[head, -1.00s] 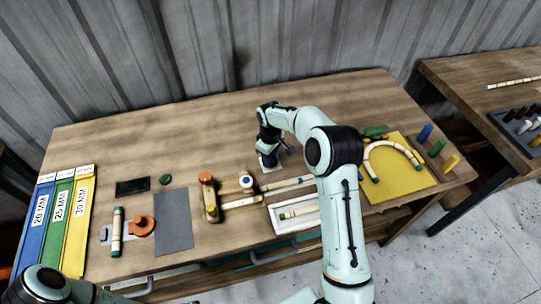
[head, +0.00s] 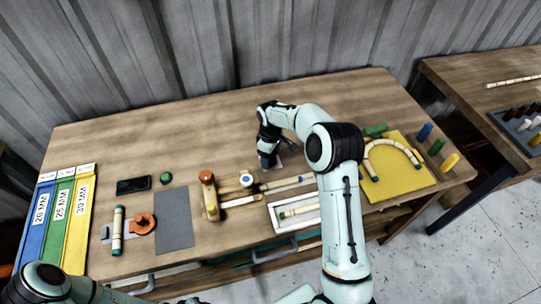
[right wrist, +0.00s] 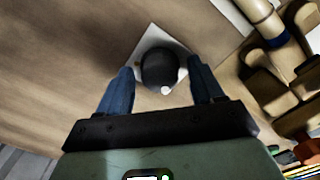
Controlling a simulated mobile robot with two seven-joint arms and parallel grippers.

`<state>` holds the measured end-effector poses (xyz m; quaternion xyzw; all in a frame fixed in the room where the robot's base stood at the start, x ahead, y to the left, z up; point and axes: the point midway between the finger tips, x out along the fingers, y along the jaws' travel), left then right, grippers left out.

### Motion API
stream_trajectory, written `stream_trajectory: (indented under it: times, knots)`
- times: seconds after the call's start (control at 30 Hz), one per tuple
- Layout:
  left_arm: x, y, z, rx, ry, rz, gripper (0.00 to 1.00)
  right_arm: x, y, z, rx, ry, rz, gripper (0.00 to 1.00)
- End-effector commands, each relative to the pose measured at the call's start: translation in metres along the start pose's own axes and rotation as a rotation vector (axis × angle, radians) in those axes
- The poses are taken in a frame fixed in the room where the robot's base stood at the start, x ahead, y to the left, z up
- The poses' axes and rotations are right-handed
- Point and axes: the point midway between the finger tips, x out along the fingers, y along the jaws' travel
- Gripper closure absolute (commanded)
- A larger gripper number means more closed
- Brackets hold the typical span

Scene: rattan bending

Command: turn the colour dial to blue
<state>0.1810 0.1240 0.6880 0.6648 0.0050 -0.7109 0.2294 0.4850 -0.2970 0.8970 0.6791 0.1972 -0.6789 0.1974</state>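The dial shows in the right wrist view as a dark round knob (right wrist: 158,68) on a pale square plate (right wrist: 150,36). A small white dot sits on the knob's near edge. I cannot make out which colour it points to. My right gripper (right wrist: 160,88) is open, with one blue finger on each side of the knob's near part; I see no clear contact. In the head view my right gripper (head: 267,160) is low over the table at the plate and mostly hides the dial. My left arm enters at the lower left; its gripper is not in view.
A wooden block with an orange knob (head: 209,196) and a rattan pole (head: 283,184) are close to the dial. A white tray (head: 297,226) lies in front. A yellow board (head: 400,184) with a bent rattan arch is to the right. The table behind the dial is clear.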

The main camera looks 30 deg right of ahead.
Motion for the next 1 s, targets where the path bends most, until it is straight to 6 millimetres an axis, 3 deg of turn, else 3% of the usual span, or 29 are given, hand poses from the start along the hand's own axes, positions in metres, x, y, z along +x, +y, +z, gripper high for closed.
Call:
stream_trajectory:
  times: [0.2,0.33,0.8,1.0]
  knots:
    - [0.000,0.000,0.000,0.000,0.000,0.000,0.57,-0.002,0.000,0.000,0.001,0.000,0.000,0.33]
    - [-0.001,0.001,-0.001,0.000,0.001,0.000,0.57,-0.014,0.001,-0.001,0.001,0.002,0.002,0.33]
    - [-0.003,0.002,-0.004,0.001,0.004,0.001,0.57,-0.111,0.000,-0.001,0.000,0.004,0.002,0.33]
    - [-0.003,0.002,-0.004,0.002,0.004,0.001,0.57,-0.131,0.000,0.000,0.000,0.001,0.000,0.33]
